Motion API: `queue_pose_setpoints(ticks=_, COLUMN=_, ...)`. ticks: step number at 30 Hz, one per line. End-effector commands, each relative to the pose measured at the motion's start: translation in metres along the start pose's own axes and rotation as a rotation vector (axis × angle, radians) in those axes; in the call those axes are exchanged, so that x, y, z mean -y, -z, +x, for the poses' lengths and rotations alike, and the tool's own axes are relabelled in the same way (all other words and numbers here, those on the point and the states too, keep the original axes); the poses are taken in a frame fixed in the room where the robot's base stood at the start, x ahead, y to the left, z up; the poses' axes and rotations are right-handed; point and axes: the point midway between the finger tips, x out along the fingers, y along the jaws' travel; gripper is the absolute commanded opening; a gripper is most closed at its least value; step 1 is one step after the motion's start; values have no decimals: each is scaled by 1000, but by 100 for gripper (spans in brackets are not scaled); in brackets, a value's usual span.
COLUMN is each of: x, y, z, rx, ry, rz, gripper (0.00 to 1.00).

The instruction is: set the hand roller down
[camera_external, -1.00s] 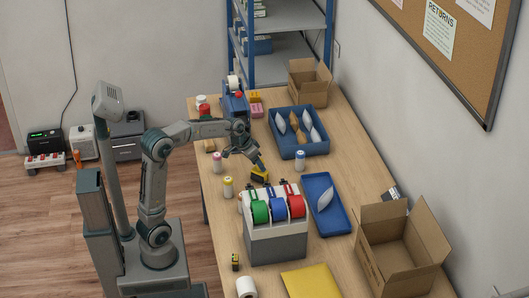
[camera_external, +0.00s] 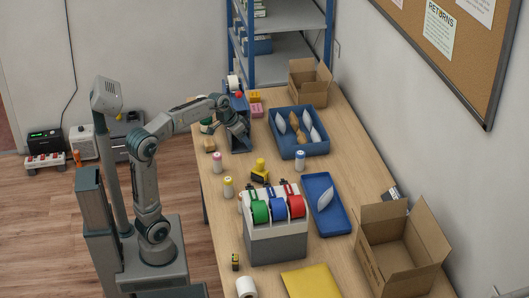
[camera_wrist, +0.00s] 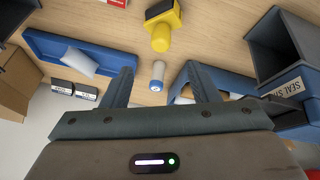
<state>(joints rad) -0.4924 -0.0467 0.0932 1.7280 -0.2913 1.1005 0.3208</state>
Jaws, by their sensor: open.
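The hand roller (camera_external: 260,175), yellow and black, stands on the wooden table, left of the blue-capped bottle, with its yellow handle upward. In the wrist view the hand roller (camera_wrist: 162,38) shows at the top, beyond my fingertips and apart from them. My gripper (camera_external: 242,132) is over the table, up and left of the roller in the external view, near a blue-and-dark station. In the wrist view my gripper (camera_wrist: 158,70) has its two fingers spread, with nothing held between them.
A bottle (camera_external: 300,161) stands right of the roller. The tape dispenser (camera_external: 277,240) is below it. A blue bin of pouches (camera_external: 298,152) and a shallow blue tray (camera_external: 336,221) lie to the right. Two small bottles (camera_external: 228,188) (camera_external: 217,163) stand to the left.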

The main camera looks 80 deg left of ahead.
Motion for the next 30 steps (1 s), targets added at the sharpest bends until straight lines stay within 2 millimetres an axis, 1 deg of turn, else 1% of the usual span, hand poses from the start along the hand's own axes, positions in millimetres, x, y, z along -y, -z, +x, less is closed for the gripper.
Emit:
queue_pose_setpoints(ticks=3, x=0, y=0, z=-6, rx=1, ry=0, rz=0, gripper=54)
queue_pose_setpoints(ticks=8, x=-2, y=-3, z=-6, rx=5, ry=-1, rz=3, gripper=54)
queue_pose_setpoints(ticks=11, x=-17, y=-18, z=1, rx=27, ry=-3, rz=21, gripper=54)
queue_pose_setpoints(ticks=14, x=-45, y=-53, z=16, rx=74, ry=-3, rz=62, gripper=54)
queue_pose_setpoints(ticks=15, x=-58, y=-72, z=23, rx=97, ry=0, rz=84, gripper=54)
queue_pose_setpoints(ticks=17, x=-75, y=-104, z=33, rx=133, ry=7, rz=120, gripper=54)
queue_pose_setpoints(ticks=18, x=-84, y=-124, z=39, rx=152, ry=13, rz=145, gripper=54)
queue_pose_setpoints(ticks=20, x=-94, y=-152, z=47, rx=178, ry=23, rz=179, gripper=54)
queue_pose_setpoints(ticks=21, x=-99, y=-170, z=52, rx=193, ry=31, rz=203, gripper=54)
queue_pose_setpoints(ticks=25, x=-108, y=-224, z=65, rx=233, ry=55, rz=276, gripper=54)
queue_pose_setpoints(ticks=27, x=-109, y=-247, z=70, rx=248, ry=67, rz=307, gripper=54)
queue_pose_setpoints(ticks=30, x=-109, y=-268, z=75, rx=261, ry=79, rz=335, gripper=54)
